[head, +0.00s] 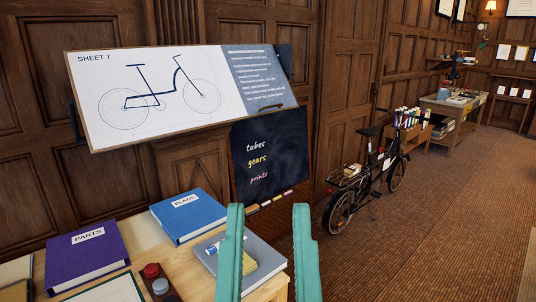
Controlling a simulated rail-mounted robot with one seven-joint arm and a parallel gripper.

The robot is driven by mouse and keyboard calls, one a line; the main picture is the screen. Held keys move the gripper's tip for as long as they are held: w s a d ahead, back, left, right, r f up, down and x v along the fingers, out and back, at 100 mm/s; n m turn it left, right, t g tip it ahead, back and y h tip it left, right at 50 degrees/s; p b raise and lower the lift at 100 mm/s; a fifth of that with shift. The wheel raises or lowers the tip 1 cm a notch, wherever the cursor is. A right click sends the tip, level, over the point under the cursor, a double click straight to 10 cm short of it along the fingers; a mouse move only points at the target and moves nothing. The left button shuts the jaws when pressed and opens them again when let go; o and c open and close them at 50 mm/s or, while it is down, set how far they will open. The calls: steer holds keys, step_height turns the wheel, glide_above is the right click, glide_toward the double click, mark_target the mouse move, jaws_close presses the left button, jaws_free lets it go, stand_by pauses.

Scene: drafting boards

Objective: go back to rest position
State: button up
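My gripper (268,207) shows at the lower middle of the head view as two upright teal fingers. The fingers are well apart and nothing is held between them. They stand in front of a grey book (265,281) on the desk, and part of that book is hidden behind them. A yellow block (249,268) and a small blue and white item (212,248) lie on the grey book. I cannot tell how far the fingers are from the book. The rest of my arm is out of view.
The wooden desk (137,230) also bears a blue PLANS binder (190,220), a purple PARTS binder (85,262) and a red-and-grey button box (153,278). A drafting board (150,90) and chalkboard (270,155) stand behind.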

step_height(320, 180, up, 36)
steer(key=p, duration=3.1)
steer(key=shift+w+a+p, duration=0.15)
steer(key=shift+w+p, duration=0.15)
steer(key=shift+p, duration=0.1)
